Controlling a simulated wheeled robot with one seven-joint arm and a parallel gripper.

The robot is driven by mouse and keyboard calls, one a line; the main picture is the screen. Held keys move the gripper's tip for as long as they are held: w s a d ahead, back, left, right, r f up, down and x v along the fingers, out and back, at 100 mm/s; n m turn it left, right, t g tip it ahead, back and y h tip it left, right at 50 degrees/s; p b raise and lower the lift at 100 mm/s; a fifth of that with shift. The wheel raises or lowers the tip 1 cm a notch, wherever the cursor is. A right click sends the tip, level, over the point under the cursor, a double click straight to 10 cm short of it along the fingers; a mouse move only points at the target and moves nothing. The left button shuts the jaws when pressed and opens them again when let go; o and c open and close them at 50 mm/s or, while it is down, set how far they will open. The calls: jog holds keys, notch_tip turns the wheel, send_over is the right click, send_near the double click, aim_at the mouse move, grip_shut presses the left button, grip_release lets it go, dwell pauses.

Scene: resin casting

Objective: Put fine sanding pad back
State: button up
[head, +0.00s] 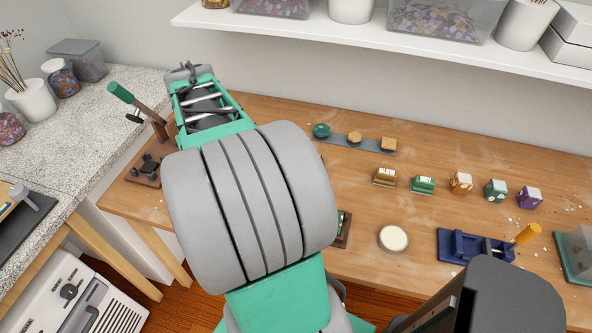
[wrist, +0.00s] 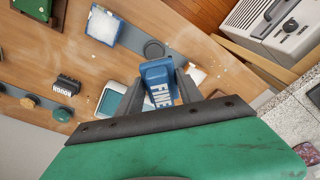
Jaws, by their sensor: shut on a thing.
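The fine sanding pad (wrist: 157,74) is a blue block with white lettering that reads FINE. It shows in the wrist view between the fingers of my gripper (wrist: 160,88), which is shut on it. The pad is over the wooden bench, near a grey-blue strip (wrist: 132,37) that carries a white square (wrist: 103,25) and a dark round patch (wrist: 153,49). I cannot tell how high the pad is above them. In the head view my own arm hides the gripper, the pad and that part of the bench.
In the wrist view a dark lettered block (wrist: 67,85) and a pale tray (wrist: 109,98) lie left of the pad. In the head view, a blue clamp (head: 460,245), a white round dish (head: 393,239) and several small blocks stand on the right. A green-handled tool (head: 121,92) stands at far left.

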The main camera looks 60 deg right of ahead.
jog(key=s+d+f+m+b, duration=0.1)
jog(key=s+d+m, duration=0.2)
jog(key=s+d, duration=0.45)
jog(key=s+d+f+m, duration=0.1)
jog(key=s+d+m, duration=0.25)
jog(key=s, duration=0.65)
jog(key=s+d+f+m+b, duration=0.1)
jog(key=s+d+m, duration=0.1)
jog(key=s+d, duration=0.55)
jog(key=p, duration=0.3)
send_over(347, 173)
jog(key=a, duration=0.1)
jog(key=shift+g+h, duration=0.3)
jog(key=shift+g, duration=0.1)
notch_tip(347, 173, down, 9)
jog(key=shift+s+a+f, duration=0.1)
jog(key=shift+s+f, duration=0.05)
jog(key=shift+d+f, duration=0.25)
jog(key=shift+f, duration=0.1)
notch_tip(347, 173, down, 3)
jog(key=shift+d+f+p, duration=0.1)
jog(key=shift+d+p, duration=0.05)
jog(key=shift+p, duration=0.7)
jog(key=shift+f, duration=0.2)
jog(key=o, duration=1.3)
